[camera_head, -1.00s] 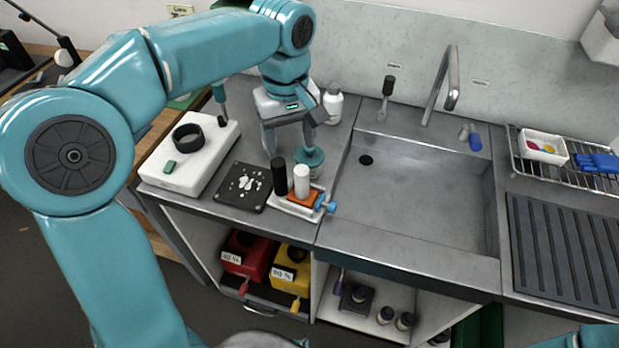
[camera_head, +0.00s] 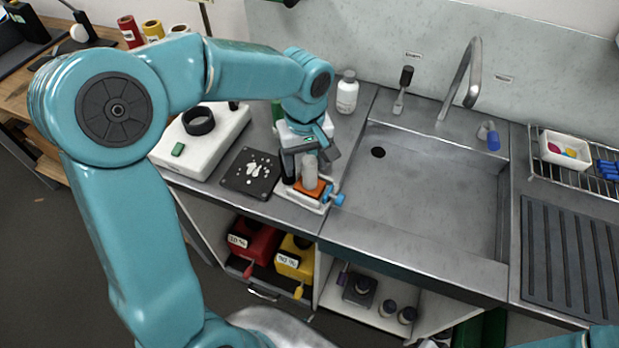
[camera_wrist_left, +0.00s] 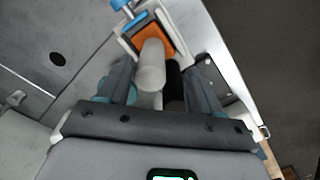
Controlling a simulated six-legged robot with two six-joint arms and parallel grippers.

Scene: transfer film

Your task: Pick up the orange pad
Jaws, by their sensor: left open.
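The orange pad (camera_head: 315,191) lies on a small white holder (camera_head: 303,201) with a blue knob (camera_head: 338,199), at the counter's front edge left of the sink. A pale upright cylinder (camera_head: 310,174) stands by the pad and partly covers it. In the left wrist view the orange pad (camera_wrist_left: 172,38) shows at the top, beyond the pale cylinder (camera_wrist_left: 151,68). My left gripper (camera_head: 307,162) is open, just above and behind the pad. In the wrist view its fingers (camera_wrist_left: 161,72) are spread to both sides of the cylinders, apart from the pad. My right gripper is out of view.
A black cylinder (camera_wrist_left: 173,82) stands beside the pale one, between my fingers. A dark plate with white pieces (camera_head: 250,173) and a white device (camera_head: 203,140) lie to the left. The sink basin (camera_head: 425,185) is empty to the right. A white bottle (camera_head: 347,92) stands behind.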

